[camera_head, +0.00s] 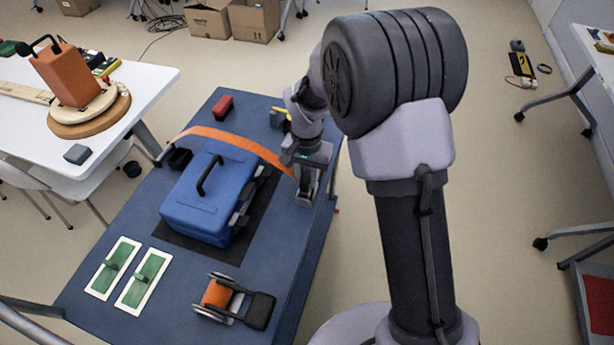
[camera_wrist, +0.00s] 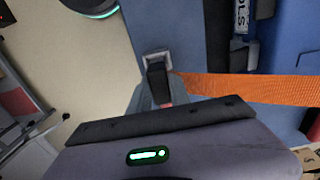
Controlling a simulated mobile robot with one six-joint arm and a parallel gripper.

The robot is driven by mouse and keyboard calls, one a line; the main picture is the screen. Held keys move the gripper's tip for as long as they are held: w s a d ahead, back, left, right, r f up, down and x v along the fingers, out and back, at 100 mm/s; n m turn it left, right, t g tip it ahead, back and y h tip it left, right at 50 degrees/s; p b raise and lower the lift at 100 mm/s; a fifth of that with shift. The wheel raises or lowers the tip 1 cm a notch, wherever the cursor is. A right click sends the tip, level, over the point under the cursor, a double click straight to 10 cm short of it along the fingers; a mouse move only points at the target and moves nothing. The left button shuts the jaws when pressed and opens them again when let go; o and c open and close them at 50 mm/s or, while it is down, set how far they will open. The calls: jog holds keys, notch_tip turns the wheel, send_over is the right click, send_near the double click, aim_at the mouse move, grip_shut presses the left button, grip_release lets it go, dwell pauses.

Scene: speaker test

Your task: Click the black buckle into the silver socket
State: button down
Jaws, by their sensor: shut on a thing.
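My gripper (camera_head: 308,172) is low over the right side of the blue table, beside the blue case. It is shut on the black buckle (camera_wrist: 157,82) at the right end of the orange strap (camera_head: 222,135). In the wrist view, the strap (camera_wrist: 245,88) runs off to the right from the buckle. The silver socket (camera_wrist: 157,57) is a square metal frame at the buckle's far end. The buckle's tip overlaps it in the picture. I cannot tell whether the tip is inside it or only above it.
Two green panels (camera_head: 117,262) in white frames and an orange reel (camera_head: 217,294) lie in front on the blue table (camera_head: 180,262). A white table stands at left.

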jog(key=shift+f+b, duration=0.65)
jog(key=shift+f, duration=0.25)
dwell(0.6)
jog(key=c, duration=1.1)
grip_release()
notch_tip(320, 180, up, 8)
jog(key=p, duration=0.6)
